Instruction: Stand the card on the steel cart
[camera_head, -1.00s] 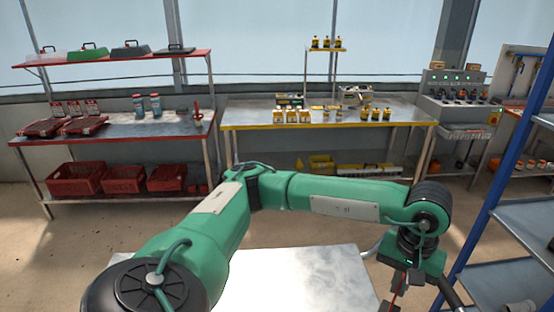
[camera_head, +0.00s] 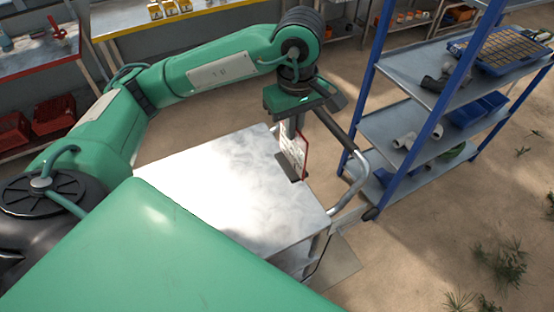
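The steel cart (camera_head: 225,190) stands in front of me with a bare, shiny top and a bent tube handle on its right side. The card (camera_head: 299,155) is a white printed sheet with a red edge. It is upright near the cart top's right edge. My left gripper (camera_head: 291,138) points down from above and appears shut on the card's upper part. A dark patch lies at the card's foot; I cannot tell whether the card touches the cart top. My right gripper is out of view.
A blue-framed shelf rack (camera_head: 400,125) with a seed tray (camera_head: 497,48), pipe fittings and blue bins stands close to the right of the cart. A red-edged bench (camera_head: 40,60) and a yellow-edged bench (camera_head: 160,20) are behind. Most of the cart top is clear.

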